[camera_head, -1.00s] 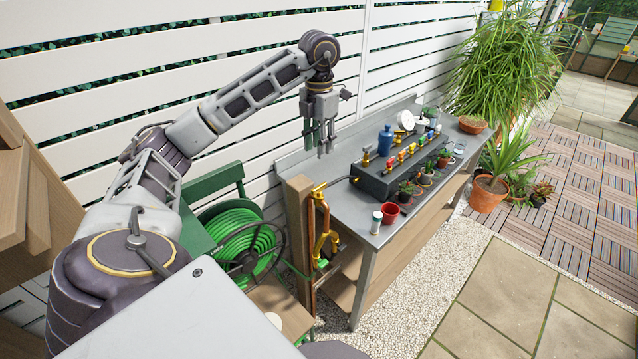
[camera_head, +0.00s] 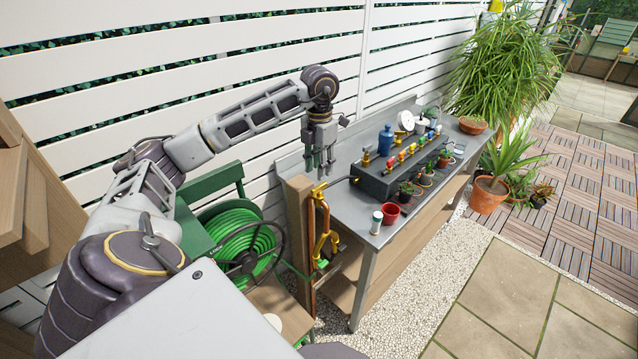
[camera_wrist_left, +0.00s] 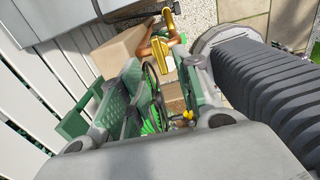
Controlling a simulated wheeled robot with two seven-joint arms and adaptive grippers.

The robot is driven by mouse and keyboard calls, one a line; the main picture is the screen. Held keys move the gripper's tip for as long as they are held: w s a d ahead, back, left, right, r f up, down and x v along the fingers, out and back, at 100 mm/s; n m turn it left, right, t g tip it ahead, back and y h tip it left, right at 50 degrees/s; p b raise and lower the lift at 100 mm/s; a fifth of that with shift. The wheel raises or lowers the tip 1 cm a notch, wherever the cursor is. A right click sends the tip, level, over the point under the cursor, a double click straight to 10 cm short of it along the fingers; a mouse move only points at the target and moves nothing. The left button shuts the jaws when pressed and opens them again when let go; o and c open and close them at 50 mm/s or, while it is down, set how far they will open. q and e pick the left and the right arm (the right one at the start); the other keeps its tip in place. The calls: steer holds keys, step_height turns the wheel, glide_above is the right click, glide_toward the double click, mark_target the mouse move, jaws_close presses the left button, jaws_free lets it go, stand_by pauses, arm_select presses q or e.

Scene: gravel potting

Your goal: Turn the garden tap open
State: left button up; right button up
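The garden tap (camera_head: 318,192) is brass yellow and sits at the top of a copper pipe beside a wooden post, at the near left corner of the bench. My left gripper (camera_head: 320,171) points down just above the tap, fingers apart and nothing held. In the left wrist view the yellow tap (camera_wrist_left: 159,55) shows ahead of the spread fingers, roughly in line with the gap between them. I cannot tell whether any finger touches it. My right gripper is not in view.
A wooden post (camera_head: 297,222) stands beside the tap. A green hose reel (camera_head: 236,232) is left of it. The grey bench (camera_head: 343,207) behind holds a red pot (camera_head: 390,214), a small white-green container (camera_head: 376,222) and a grey manifold block (camera_head: 372,184) with several taps.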

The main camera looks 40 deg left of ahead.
mark_target(319, 186)
arm_select(q)
steer(key=shift+f, duration=3.2)
jaws_close()
